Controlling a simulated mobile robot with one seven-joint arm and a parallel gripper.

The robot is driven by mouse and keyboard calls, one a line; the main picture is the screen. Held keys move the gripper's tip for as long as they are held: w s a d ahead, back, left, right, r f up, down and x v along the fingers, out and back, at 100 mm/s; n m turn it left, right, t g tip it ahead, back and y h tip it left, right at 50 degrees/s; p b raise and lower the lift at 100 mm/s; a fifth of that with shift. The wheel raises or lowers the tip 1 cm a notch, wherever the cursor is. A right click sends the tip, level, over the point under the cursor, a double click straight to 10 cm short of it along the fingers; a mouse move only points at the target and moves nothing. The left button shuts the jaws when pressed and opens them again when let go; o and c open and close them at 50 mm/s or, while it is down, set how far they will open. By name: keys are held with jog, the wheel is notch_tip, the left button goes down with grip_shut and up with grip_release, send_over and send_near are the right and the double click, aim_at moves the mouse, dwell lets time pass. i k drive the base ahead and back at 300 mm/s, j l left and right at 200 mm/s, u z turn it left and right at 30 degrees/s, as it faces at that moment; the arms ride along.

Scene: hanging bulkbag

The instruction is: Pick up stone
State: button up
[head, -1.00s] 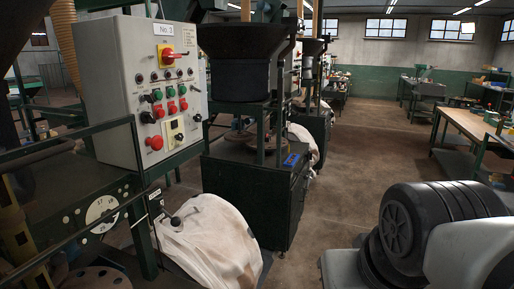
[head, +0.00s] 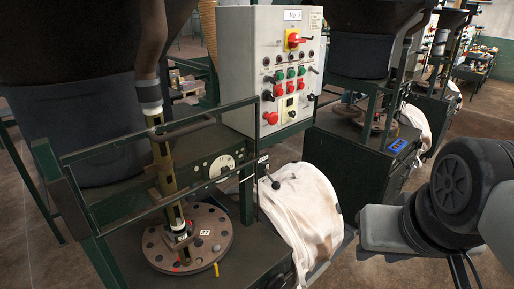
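No stone can be told for sure in the head view. A round brown disc (head: 158,250) with several holes lies on the green machine's top at lower left. Small dark and grey pieces show on it, too small to identify. An upright rod mechanism (head: 168,180) stands over the disc and hides part of it. A black and grey part of my own arm fills the right side. My gripper's fingers do not show.
A grey control box (head: 232,75) stands behind green rails (head: 110,150). A white bulging bag (head: 308,215) hangs beside the machine. A second green machine (head: 350,165) stands to the right.

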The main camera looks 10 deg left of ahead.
aim_at(216, 248)
jog(key=u, duration=1.15)
jog(key=i+l, duration=0.1)
jog(key=i+u, duration=0.05)
